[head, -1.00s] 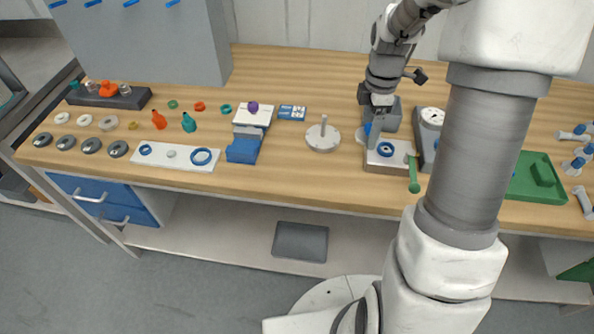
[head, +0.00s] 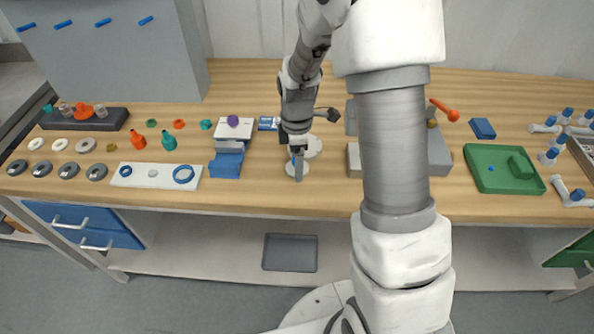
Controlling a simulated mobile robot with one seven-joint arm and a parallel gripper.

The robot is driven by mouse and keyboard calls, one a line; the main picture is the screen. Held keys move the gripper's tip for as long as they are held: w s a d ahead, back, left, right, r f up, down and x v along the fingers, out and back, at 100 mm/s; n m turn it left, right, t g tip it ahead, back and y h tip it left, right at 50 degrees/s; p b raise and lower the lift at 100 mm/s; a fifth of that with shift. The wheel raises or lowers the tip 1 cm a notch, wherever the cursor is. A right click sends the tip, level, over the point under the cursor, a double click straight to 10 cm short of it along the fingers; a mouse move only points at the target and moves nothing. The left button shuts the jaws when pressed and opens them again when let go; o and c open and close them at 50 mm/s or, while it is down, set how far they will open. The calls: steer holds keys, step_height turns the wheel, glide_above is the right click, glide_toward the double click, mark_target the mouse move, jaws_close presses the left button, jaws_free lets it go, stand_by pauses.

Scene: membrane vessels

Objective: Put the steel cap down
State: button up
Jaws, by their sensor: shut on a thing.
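My gripper (head: 297,162) is at the middle of the bench, pointing down. It is shut on a pale round disc, which looks like the steel cap (head: 290,170). The disc shows on both sides of the finger. Whether it touches the bench or hangs just above it, I cannot tell. A round pale stand (head: 315,146) is right behind the gripper and partly hidden by it; its upright post is hidden.
A blue and white block fixture (head: 227,163) stands left of the gripper. A grey block (head: 354,160) stands to the right, partly behind my arm. Bare wood lies in front of the gripper. A green tray (head: 490,183) is far right.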

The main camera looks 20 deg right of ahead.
steer(key=shift+f, duration=1.9)
steer(key=shift+f, duration=0.1)
steer(key=o, duration=1.5)
step_height(320, 180, up, 12)
steer(key=shift+p, duration=0.35)
steer(key=s+r+m+t, duration=0.2)
steer(key=s+r+m, duration=0.45)
steer(key=r, duration=0.55)
steer(key=s+r+m+t, duration=0.3)
steer(key=s+r+m, duration=0.2)
steer(key=s+m, duration=0.5)
steer(key=shift+s+r+t, duration=0.2)
steer(key=shift+s+t, duration=0.1)
steer(key=shift+s, duration=1.65)
